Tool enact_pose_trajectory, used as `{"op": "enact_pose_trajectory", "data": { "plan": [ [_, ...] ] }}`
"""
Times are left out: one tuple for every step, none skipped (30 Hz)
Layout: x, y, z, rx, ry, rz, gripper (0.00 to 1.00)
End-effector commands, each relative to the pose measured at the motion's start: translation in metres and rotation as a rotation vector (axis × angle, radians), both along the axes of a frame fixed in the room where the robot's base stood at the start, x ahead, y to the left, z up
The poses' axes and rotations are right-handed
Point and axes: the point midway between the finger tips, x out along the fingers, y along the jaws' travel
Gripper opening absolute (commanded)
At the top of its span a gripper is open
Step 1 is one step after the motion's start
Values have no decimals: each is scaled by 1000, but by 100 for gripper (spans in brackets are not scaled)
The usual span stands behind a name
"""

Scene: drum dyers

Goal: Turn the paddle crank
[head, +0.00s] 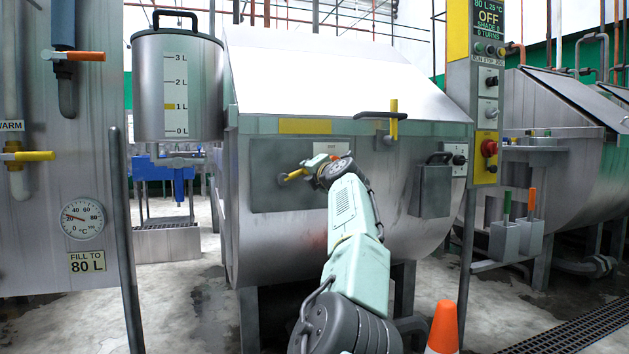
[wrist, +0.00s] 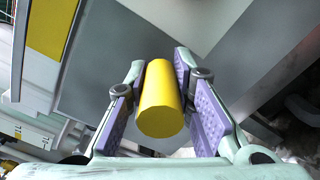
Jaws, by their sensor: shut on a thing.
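The paddle crank's yellow handle (head: 294,175) sticks out in front of the dark grey panel on the steel dye drum, left of centre in the head view. In the wrist view, the same yellow cylinder (wrist: 160,108) lies between the two purple-padded fingers of my gripper (wrist: 157,65), its round end towards the camera. My gripper (head: 309,168) is shut on this handle. The rest of the crank is hidden behind my gripper and arm in the head view.
A black bar with a yellow upright grip (head: 393,120) sits to the right on the drum front (head: 420,130). A grey box with a black handle (head: 436,185) juts out further right. A measuring vessel (head: 178,88) hangs at left; an orange cone (head: 443,330) stands low.

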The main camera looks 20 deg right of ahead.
Motion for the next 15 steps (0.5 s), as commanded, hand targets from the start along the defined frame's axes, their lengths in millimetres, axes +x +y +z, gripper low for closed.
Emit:
{"op": "enact_pose_trajectory", "data": {
  "plan": [
    [1, 3, 1, -3, -4, 1, 0],
    [1, 3, 1, -6, -4, 1, 0],
    [1, 4, 2, -8, -4, 1, 0],
    [1, 4, 2, -10, -4, 1, 0],
    [1, 4, 2, -11, -5, 0, 0],
    [1, 4, 2, -12, -5, 0, 0],
    [1, 4, 2, -12, -5, 0, 0],
    [1, 4, 2, -12, -5, 0, 0],
    [1, 3, 2, -12, -5, 0, 0],
    [1, 3, 2, -11, -5, 0, 0],
    [1, 3, 2, -11, -5, 0, 0],
    [1, 3, 2, -11, -5, 0, 0],
    [1, 3, 2, -11, -4, 1, 0],
    [1, 4, 2, -11, -4, 1, 0],
    [1, 3, 2, -11, -4, 1, 22]
  ]
}}
